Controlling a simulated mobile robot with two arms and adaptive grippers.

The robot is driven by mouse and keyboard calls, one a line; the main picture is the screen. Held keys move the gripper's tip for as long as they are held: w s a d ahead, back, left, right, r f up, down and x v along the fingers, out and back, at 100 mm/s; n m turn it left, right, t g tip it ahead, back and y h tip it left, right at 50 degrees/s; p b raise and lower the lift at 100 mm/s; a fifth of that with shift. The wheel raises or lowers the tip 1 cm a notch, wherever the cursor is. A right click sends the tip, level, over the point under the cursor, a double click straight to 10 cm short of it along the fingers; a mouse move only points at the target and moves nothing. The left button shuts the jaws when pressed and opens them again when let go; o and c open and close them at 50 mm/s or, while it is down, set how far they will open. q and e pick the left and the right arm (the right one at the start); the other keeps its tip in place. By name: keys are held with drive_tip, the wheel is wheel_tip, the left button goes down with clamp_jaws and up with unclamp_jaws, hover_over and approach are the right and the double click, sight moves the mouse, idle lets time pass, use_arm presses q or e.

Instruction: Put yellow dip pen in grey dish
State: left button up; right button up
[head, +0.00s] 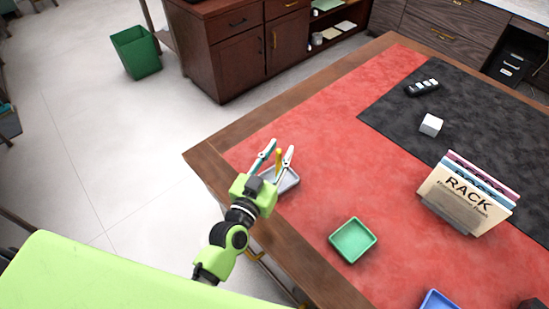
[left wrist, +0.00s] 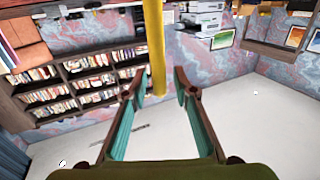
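The yellow dip pen (head: 279,158) shows between the two fingers of my left gripper (head: 281,146) in the head view. In the left wrist view the pen (left wrist: 156,45) comes down from the top edge between the spread fingertips of the gripper (left wrist: 161,74), with a gap on each side. My left gripper is open. The grey dish (head: 291,184) is on the red desk top behind and under the gripper, partly hidden by it. Whether the pen touches the dish cannot be told. My right gripper is not in view.
A green dish (head: 353,240) and a blue dish (head: 438,301) lie on the red leather desk (head: 320,150). A rack with cards (head: 465,197), a white cube (head: 431,124) and a black object (head: 422,87) stand farther right. The red surface beyond the grey dish is clear.

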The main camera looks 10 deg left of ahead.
use_arm(q)
drive_tip(key=shift+s, duration=0.25)
drive_tip(key=s+a+b, duration=0.2)
drive_tip(key=s, duration=0.9)
drive_tip(key=shift+s, duration=0.15)
drive_tip(key=shift+a+r, duration=0.1)
